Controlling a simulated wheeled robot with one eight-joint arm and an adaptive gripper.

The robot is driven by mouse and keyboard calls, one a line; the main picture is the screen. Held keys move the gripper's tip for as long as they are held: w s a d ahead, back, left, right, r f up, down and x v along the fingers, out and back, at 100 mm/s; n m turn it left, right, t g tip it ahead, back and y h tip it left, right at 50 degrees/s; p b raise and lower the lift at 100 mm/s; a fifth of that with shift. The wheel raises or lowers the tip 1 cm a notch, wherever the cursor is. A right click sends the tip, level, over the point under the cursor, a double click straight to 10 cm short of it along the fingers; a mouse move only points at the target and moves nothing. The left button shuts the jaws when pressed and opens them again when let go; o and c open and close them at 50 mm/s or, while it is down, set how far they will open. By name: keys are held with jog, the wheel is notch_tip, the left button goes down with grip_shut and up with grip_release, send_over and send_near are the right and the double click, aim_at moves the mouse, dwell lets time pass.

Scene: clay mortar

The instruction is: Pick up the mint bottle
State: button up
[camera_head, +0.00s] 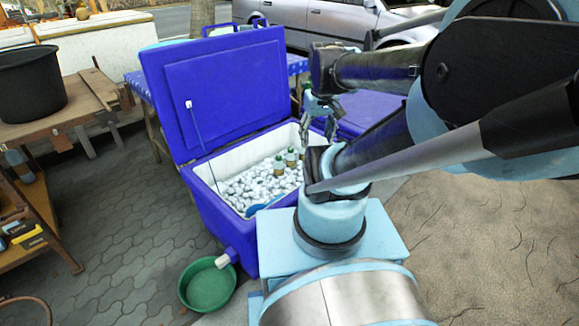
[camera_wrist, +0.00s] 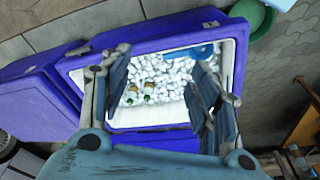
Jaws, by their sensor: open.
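A few small bottles with green caps stand in the ice of an open blue cooler (camera_head: 215,220). One brownish bottle (camera_head: 279,169) shows at the front, and a paler, greenish one (camera_head: 291,158) stands just behind it. I cannot tell surely which is the mint bottle. In the wrist view the green-capped bottles (camera_wrist: 148,92) are small and lie between my fingers in the picture. My gripper (camera_wrist: 162,88) is open and empty, above the cooler and apart from the bottles. In the head view my gripper (camera_head: 319,122) hangs over the cooler's right back side.
The cooler's raised lid (camera_head: 220,90) stands at its back left. A blue object (camera_head: 262,205) lies in the ice near the front wall. A green basin (camera_head: 207,287) sits on the paving in front. A wooden table with a black tub (camera_head: 30,85) is at left.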

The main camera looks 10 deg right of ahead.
jog(key=w+r+n, duration=0.2)
jog(key=w, duration=0.5)
jog(key=w+r+n, duration=0.2)
jog(key=w+r, duration=0.1)
jog(key=w, duration=0.4)
jog(key=n+g, duration=0.2)
jog(key=n, duration=1)
send_over(291, 149)
notch_tip(291, 149, down, 29)
jog(key=f, duration=1.2)
jog(key=shift+a, duration=0.3)
jog(key=shift+w+d+f, duration=0.1)
jog(key=shift+d+f, duration=0.05)
jog(key=shift+f, duration=1.15)
jog(key=shift+w+d+f, duration=0.1)
jog(key=shift+f, duration=1.15)
grip_shut()
